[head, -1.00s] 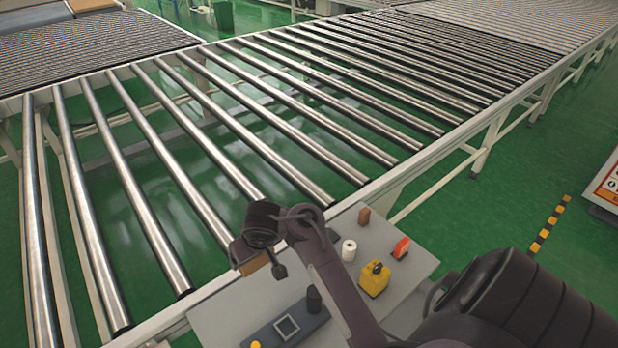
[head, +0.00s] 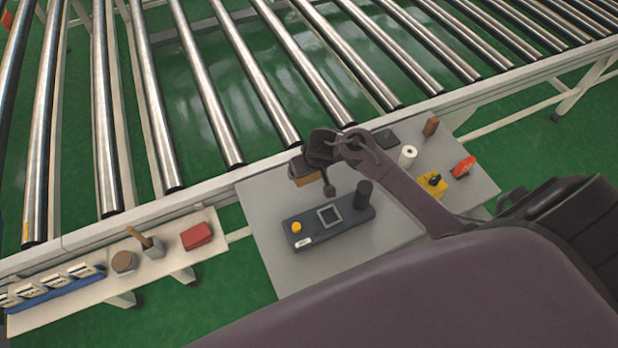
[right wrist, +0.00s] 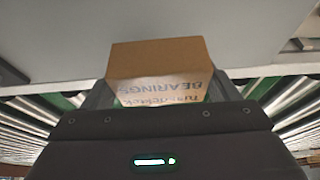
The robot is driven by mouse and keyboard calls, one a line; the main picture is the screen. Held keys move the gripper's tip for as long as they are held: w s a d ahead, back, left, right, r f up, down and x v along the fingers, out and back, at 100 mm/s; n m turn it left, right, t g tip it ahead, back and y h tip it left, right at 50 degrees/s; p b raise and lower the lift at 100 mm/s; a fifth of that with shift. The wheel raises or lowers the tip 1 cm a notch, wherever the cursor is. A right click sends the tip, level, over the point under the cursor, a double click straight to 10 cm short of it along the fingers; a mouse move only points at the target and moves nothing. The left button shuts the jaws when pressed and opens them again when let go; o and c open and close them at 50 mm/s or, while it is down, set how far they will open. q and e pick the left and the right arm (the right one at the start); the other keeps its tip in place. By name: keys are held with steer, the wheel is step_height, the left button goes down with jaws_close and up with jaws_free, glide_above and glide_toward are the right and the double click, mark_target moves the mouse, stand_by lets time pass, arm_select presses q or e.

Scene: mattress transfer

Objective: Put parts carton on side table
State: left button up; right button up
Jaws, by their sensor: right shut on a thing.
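My right gripper (head: 312,170) is shut on a small brown parts carton (head: 308,178). In the head view the carton appears over the far edge of a grey table (head: 285,265) beside the conveyor. My gripper partly covers it, and its height above the table is hard to tell. My left gripper is not in view.
The grey table bears a dark control box (head: 328,217), black cylinder (head: 363,194), white roll (head: 407,156), yellow switch box (head: 432,185), red object (head: 463,167) and brown block (head: 431,126). A white shelf (head: 70,312) at left holds a red box (head: 196,236). The roller conveyor (head: 205,95) lies behind.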

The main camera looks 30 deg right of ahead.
mark_target(309, 176)
steer(key=shift+f, duration=2.15)
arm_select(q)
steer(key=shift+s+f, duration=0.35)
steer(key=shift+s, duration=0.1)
arm_select(e)
steer(key=shift+f+b, duration=0.25)
steer(key=shift+b, duration=0.1)
steer(key=o, duration=1.1)
steer(key=shift+o, duration=0.2)
steer(key=shift+s+r, duration=0.1)
steer(key=shift+r, duration=0.4)
arm_select(q)
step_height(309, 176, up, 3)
steer(key=p, duration=0.3)
arm_select(e)
steer(key=v, duration=1.1)
steer(key=shift+r, duration=0.25)
steer(key=shift+s, duration=0.1)
